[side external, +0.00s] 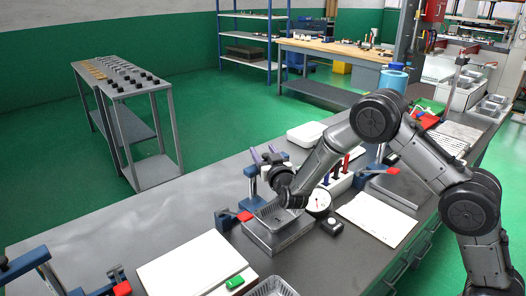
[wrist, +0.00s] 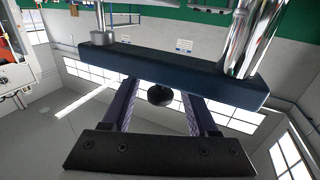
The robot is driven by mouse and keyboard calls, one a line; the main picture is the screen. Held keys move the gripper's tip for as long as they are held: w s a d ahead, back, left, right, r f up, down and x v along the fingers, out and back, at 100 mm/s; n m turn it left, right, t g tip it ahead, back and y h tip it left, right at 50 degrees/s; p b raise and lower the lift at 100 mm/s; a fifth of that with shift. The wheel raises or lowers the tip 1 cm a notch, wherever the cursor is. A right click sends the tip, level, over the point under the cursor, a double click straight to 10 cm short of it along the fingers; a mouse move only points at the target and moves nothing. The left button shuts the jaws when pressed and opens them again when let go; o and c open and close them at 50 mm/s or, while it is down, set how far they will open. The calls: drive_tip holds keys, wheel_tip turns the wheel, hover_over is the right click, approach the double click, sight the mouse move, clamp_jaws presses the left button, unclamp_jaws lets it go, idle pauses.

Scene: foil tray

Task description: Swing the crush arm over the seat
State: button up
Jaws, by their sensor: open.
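The crush arm shows in the wrist view as a dark blue bar (wrist: 170,72) with a chrome post at its right end and a smaller chrome rod at its left. In the wrist view the bar crosses in front of the fingers; contact cannot be told.
Red-handled blue clamps flank the base, one at left (side external: 231,217) and one at right (side external: 381,171). A round dial gauge (side external: 318,201) stands close on the right.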

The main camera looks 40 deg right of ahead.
drive_tip(key=shift+w+d, duration=0.15)
drive_tip(key=shift+w, duration=0.3)
clamp_jaws()
idle(1.2)
